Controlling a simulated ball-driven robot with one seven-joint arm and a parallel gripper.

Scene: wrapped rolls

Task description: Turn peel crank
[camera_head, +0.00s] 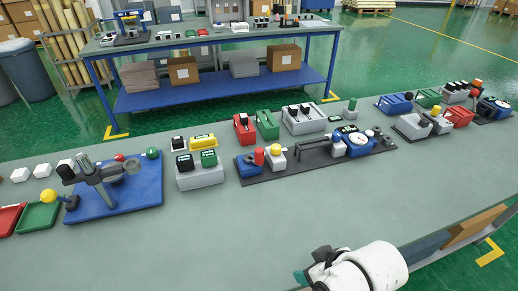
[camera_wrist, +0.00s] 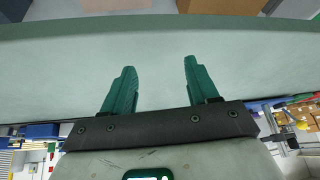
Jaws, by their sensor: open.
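A blue plate (camera_head: 125,196) at the left of the bench carries a grey mechanism (camera_head: 98,174) with a black end. A yellow knob (camera_head: 48,196) on a dark arm stands at the plate's left side and looks like a crank handle; I cannot tell for certain that it is the peel crank. My gripper (camera_head: 305,278) is at the front edge of the head view, far to the right of that plate. In the wrist view my gripper (camera_wrist: 158,66) shows two green fingers, spread apart with nothing between them. The crank does not show clearly there.
Right of the plate stand a grey button box (camera_head: 200,178) and a dark board (camera_head: 320,161) with a blue dial unit (camera_head: 358,144). Red and green trays (camera_head: 38,217) lie at far left. The bench (camera_head: 230,235) is clear in front.

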